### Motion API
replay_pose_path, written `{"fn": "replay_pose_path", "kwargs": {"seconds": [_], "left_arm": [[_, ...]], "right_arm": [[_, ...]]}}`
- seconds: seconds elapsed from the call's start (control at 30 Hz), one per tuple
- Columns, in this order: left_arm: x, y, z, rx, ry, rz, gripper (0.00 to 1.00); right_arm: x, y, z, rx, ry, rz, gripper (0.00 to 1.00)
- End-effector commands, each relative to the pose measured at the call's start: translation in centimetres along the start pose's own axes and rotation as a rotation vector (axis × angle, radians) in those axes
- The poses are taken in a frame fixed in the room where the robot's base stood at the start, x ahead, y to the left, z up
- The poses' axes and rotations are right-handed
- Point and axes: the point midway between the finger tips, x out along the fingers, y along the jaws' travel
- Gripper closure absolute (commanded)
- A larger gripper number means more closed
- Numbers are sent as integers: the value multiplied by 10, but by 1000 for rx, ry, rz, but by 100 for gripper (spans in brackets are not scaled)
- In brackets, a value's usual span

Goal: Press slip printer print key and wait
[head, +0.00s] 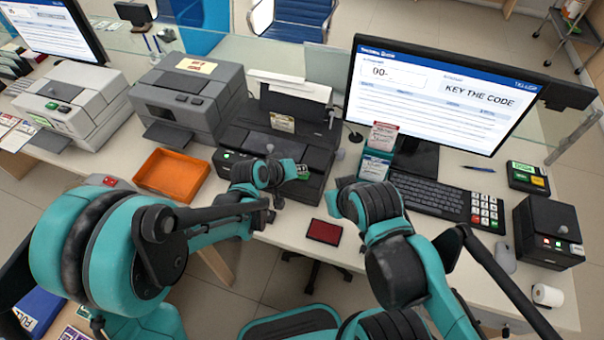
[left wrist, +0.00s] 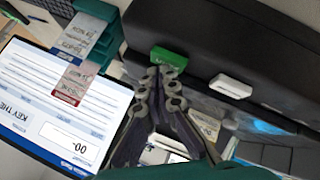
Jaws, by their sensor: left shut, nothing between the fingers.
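The black slip printer (head: 318,158) stands mid-counter, left of the monitor. Its green key (head: 303,172) shows just beyond the left wrist in the head view. In the left wrist view the green key (left wrist: 168,59) is on the edge of the printer's dark body (left wrist: 220,40), with a white key (left wrist: 231,86) beside it. My left gripper (left wrist: 164,72) is shut and empty, its fingertips right at the green key; I cannot tell whether they touch or press it. In the head view the left wrist (head: 258,174) partly covers the printer. My right gripper does not show.
The monitor (head: 440,95) reads "KEY THE CODE", with a keyboard (head: 430,197) below. Small card stands (head: 376,165) are close to the printer's right. An orange tray (head: 172,176) is at left, and a dark red pad (head: 324,231) lies near the front edge.

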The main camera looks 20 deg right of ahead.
Motion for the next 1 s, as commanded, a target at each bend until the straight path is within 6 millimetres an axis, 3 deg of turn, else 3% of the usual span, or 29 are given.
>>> {"fn": "replay_pose_path", "kwargs": {"seconds": [0.73,1.0], "left_arm": [[4,-3,3,0,0,0,100],[-4,3,-3,0,0,0,100]], "right_arm": [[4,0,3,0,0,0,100],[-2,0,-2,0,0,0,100]]}}
